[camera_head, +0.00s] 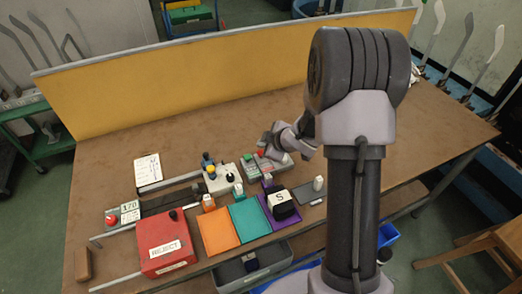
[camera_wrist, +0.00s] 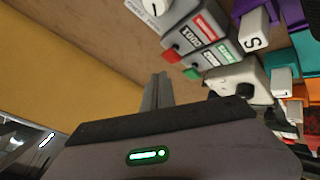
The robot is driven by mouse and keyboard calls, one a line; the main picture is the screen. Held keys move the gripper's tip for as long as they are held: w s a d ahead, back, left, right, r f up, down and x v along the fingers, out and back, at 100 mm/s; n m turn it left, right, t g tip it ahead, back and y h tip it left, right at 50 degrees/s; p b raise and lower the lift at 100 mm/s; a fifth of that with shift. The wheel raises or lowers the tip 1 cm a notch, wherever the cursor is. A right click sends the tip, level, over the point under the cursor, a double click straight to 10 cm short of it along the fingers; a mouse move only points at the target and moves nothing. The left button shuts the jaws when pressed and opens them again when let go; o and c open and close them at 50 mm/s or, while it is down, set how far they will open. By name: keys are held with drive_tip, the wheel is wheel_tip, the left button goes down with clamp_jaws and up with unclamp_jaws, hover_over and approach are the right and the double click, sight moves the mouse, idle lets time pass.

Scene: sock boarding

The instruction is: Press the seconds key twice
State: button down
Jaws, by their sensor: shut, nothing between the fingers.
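A grey key box (camera_head: 256,167) stands at the middle back of the bench. In the wrist view the key box (camera_wrist: 203,36) has a red key (camera_wrist: 170,55) and a green key (camera_wrist: 192,73), with red, white and green label plates beside them. The print is too small for me to tell surely which one is the seconds key. My gripper (camera_wrist: 158,80) is shut and empty. Its tips show just below the red key and left of the green key in the wrist view; I see no contact. In the head view my gripper (camera_head: 268,146) hangs over the box's back edge.
Orange (camera_head: 217,231), teal (camera_head: 249,220) and purple (camera_head: 286,218) mats lie in front, with a dark bundle tagged S on the purple one. A red REJECT box (camera_head: 165,238) stands front left.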

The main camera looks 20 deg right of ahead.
wheel_tip(320, 180, up, 4)
drive_tip(key=p, duration=0.3)
drive_tip(key=shift+r+p, duration=0.2)
drive_tip(key=shift+p, duration=0.1)
drive_tip(key=shift+f, duration=0.15)
idle(1.9)
